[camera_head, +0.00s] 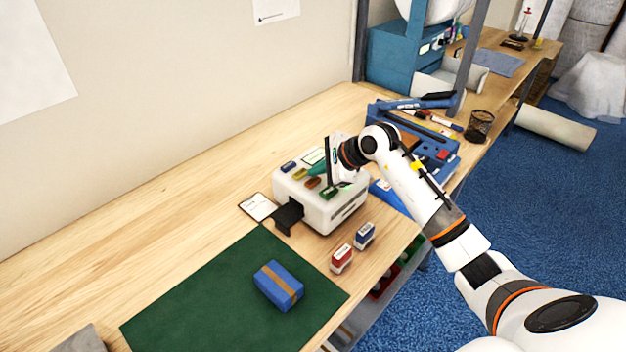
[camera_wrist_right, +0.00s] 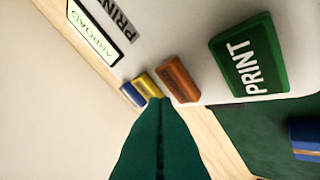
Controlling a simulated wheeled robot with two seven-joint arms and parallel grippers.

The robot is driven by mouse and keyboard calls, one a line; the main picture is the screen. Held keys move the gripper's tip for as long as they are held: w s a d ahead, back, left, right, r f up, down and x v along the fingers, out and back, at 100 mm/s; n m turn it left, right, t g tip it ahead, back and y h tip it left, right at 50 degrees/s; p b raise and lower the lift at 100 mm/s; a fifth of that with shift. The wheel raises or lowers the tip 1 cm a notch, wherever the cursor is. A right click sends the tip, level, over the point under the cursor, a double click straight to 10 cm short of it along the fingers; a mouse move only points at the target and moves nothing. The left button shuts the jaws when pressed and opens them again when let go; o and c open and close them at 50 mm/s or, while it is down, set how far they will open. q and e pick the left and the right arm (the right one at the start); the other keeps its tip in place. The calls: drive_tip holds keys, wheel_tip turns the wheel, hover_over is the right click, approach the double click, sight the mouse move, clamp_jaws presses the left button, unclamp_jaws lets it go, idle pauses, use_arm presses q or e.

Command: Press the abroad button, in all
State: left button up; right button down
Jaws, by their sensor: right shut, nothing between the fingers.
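The white label printer (camera_head: 347,211) stands on the wooden bench, with a row of coloured buttons on top. These are blue (camera_wrist_right: 132,94), yellow (camera_wrist_right: 147,86), orange-brown (camera_wrist_right: 179,78) and a larger green one marked PRINT (camera_wrist_right: 248,58). A small screen (camera_wrist_right: 95,32) on the printer reads ABROAD. I cannot read words on the blue, yellow or orange-brown buttons. My right gripper (camera_wrist_right: 160,101) is shut and empty, its tips at the yellow button in the wrist view; contact cannot be told. In the head view the right gripper (camera_head: 327,182) points down over the printer top. My left gripper is not in view.
A blue parcel with brown tape (camera_head: 279,286) lies on a green mat (camera_head: 190,318). Red (camera_head: 342,259) and blue (camera_head: 365,236) stamps stand right of it. A white card (camera_head: 257,206) lies left of the printer. A blue tool tray (camera_head: 440,158) and a mesh cup (camera_head: 480,124) are behind.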

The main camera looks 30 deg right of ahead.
sight(317, 187)
wheel_tip(317, 187, up, 5)
drive_tip(key=shift+p, duration=1.15)
